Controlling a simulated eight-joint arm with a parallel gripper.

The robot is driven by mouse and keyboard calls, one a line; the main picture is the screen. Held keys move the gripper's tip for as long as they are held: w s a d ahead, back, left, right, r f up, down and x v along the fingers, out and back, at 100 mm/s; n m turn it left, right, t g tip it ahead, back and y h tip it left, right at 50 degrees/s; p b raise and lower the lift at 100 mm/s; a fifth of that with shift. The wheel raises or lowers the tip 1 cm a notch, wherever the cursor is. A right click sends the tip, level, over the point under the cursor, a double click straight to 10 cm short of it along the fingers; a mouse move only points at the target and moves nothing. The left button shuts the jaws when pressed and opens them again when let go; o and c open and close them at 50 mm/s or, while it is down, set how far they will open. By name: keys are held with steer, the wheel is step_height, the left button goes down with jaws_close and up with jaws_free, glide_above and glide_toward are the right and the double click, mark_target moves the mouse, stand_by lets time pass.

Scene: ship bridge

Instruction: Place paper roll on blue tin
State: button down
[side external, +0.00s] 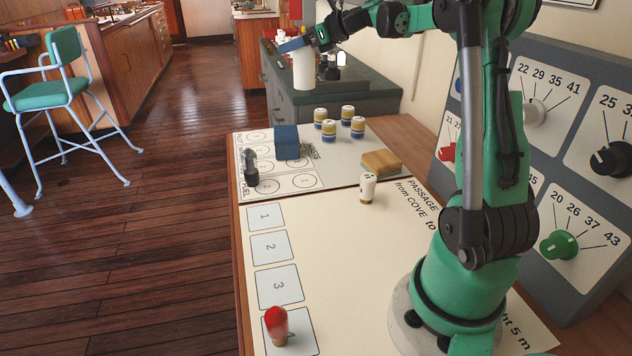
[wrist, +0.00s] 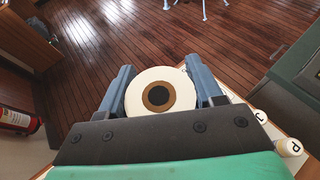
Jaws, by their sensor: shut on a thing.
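The paper roll (side external: 304,72) is white and hangs upright from my gripper (side external: 292,46), high above the far end of the table in the side external view. In the wrist view I look down its end, a white ring around a brown core (wrist: 160,76), held between the two blue-grey fingers of my gripper (wrist: 162,92). The blue tin (side external: 287,142) looks like a plain dark-blue block and stands on the white chart below the roll, apart from it. I cannot make out the tin in the wrist view.
Several white, blue and gold jars (side external: 330,129) stand right of the tin. A dark grey object (side external: 250,168), a wooden block (side external: 381,161), a white peg (side external: 367,188) and a red-topped peg (side external: 276,325) are on the table (side external: 330,260). A dial panel (side external: 575,150) borders the right.

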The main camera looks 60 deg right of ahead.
steer(key=shift+n+y, duration=0.7)
steer(key=shift+y, duration=0.1)
steer(key=w+f, duration=0.2)
steer(key=f, duration=0.2)
steer(key=w+d+f, duration=0.1)
steer(key=w+f, duration=0.1)
steer(key=f, duration=0.2)
steer(key=w+f, duration=0.2)
steer(key=f, duration=0.3)
steer(key=shift+w+d, duration=0.25)
steer(key=shift+w, duration=0.15)
steer(key=shift+f, duration=0.15)
steer(key=shift+c, duration=0.7)
jaws_free()
steer(key=shift+g, duration=0.3)
